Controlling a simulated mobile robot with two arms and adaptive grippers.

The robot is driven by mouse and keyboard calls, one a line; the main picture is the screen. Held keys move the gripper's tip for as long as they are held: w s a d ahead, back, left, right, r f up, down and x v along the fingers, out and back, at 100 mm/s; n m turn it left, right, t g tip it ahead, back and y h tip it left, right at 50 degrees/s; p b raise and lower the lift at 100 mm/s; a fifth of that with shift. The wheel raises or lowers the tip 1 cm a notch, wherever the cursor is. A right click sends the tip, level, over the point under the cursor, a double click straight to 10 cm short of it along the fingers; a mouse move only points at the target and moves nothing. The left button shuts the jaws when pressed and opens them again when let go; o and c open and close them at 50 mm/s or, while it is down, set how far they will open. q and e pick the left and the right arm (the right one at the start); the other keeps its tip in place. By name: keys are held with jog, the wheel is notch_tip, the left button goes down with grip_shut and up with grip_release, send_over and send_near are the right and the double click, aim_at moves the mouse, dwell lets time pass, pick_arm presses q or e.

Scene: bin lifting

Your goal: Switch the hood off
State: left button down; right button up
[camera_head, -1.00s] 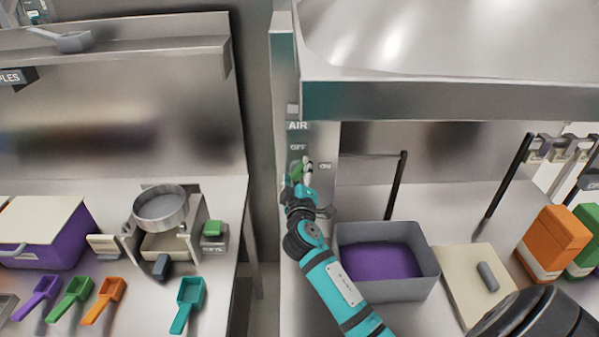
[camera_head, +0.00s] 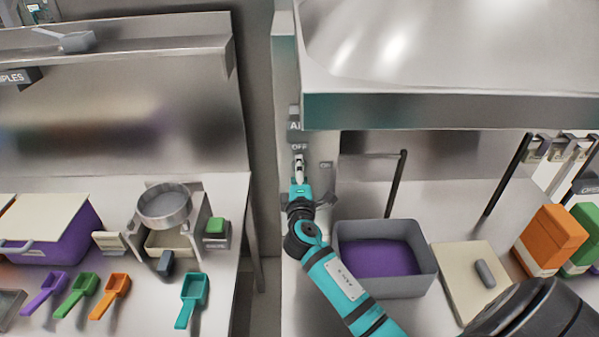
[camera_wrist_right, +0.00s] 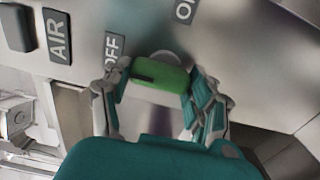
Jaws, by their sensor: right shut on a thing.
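The hood's air switch is a green knob (camera_wrist_right: 160,82) with a black mark at one end, on a steel panel (camera_wrist_right: 240,60). My right gripper (camera_wrist_right: 158,88) is shut on the knob, a finger on each side. The knob's black mark is at the end nearer the OFF label (camera_wrist_right: 112,46); the ON label (camera_wrist_right: 185,10) is off to the side. In the head view my right gripper (camera_head: 299,162) is just below the OFF label (camera_head: 299,147) and hides the knob. The hood (camera_head: 450,108) is above. My left gripper is not in view.
A black upright bar (camera_head: 397,185) stands behind the bin. Scoops and a purple box (camera_head: 70,235) are on the left table.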

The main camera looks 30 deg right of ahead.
jog(key=shift+f, duration=0.15)
jog(key=o, duration=1.2)
jog(key=shift+a, duration=0.1)
jog(key=shift+s, duration=0.1)
jog(key=v, duration=1.2)
